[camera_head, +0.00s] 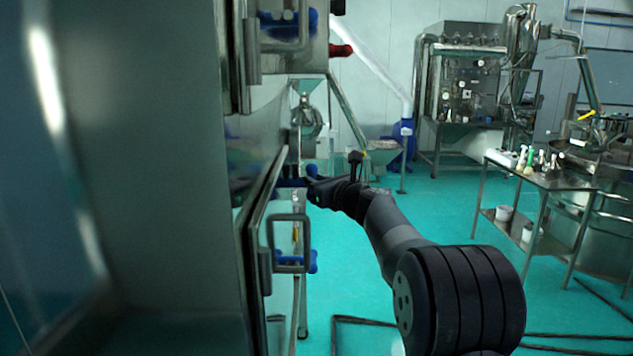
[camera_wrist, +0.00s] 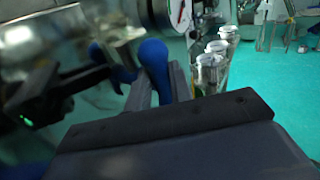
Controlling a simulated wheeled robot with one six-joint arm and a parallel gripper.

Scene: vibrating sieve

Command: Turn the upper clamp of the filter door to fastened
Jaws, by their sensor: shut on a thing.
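The filter door (camera_head: 262,215) is seen nearly edge-on at the left in the head view, with a metal pull handle. A blue clamp handle (camera_head: 288,183) shows by the door's upper part, partly hidden by my gripper (camera_head: 310,182). In the wrist view the rounded blue handle (camera_wrist: 154,62) stands between the two grey fingers of my gripper (camera_wrist: 160,90), which is shut on it. The blue handle stands roughly upright in that view. The clamp's metal base and its contact with the door are hidden or blurred. A lower blue clamp (camera_head: 300,263) sits behind the pull handle.
A large metal cabinet wall (camera_head: 165,150) fills the left. Another blue handle (camera_head: 285,25) is above. A steel table (camera_head: 540,175) with bottles stands at the right. Open green floor (camera_head: 440,205) lies between. Glass jars (camera_wrist: 210,70) show beyond my gripper in the wrist view.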

